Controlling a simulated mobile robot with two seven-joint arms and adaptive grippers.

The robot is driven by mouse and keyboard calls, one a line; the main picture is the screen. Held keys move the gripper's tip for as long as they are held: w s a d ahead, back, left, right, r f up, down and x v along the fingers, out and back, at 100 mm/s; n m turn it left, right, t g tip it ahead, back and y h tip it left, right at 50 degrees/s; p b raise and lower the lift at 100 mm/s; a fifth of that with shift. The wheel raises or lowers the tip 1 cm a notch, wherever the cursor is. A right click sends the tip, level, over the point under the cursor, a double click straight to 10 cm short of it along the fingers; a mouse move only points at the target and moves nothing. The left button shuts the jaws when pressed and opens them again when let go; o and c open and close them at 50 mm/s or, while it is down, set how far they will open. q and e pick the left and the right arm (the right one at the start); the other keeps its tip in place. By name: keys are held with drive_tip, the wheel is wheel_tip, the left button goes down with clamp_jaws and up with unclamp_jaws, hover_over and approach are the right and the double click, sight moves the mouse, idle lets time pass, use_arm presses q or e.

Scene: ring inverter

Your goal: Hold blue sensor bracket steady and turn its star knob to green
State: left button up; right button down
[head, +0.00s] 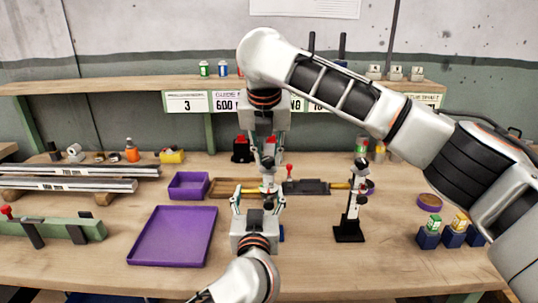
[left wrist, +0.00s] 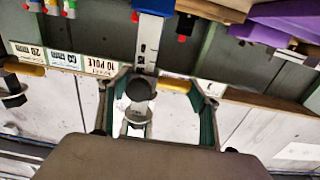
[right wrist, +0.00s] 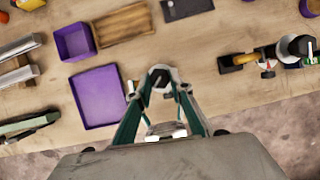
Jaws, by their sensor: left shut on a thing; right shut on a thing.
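The blue sensor bracket stands on the bench in front of me, mostly hidden by my grippers. A bit of its blue base (head: 281,234) shows beside my left gripper. In the left wrist view, its blue and white post (left wrist: 150,30) appears upside down. My left gripper (head: 259,192) is the lower one and is shut on the bracket. My right gripper (head: 268,166) comes down from above and is shut on the star knob at the bracket's top. In the right wrist view, the knob (right wrist: 158,76) sits between the fingertips. I cannot make out the knob's colour mark.
A black sensor stand (head: 350,220) is close on the right. A purple tray (head: 172,237) and a purple bin (head: 188,185) lie left. A wooden tray (head: 225,187) and dark plate (head: 306,187) lie behind. Small blue-based parts (head: 428,238) stand far right. The front bench is partly clear.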

drive_tip(key=m+h, duration=0.1)
drive_tip(key=m, duration=0.3)
drive_tip(key=shift+a+h, duration=0.2)
drive_tip(key=shift+h, duration=0.2)
drive_tip(key=shift+w+m+g+h, duration=0.15)
drive_tip(key=shift+m+g+h, duration=0.25)
drive_tip(key=shift+m, duration=1)
drive_tip(key=c, duration=1.8)
unclamp_jaws()
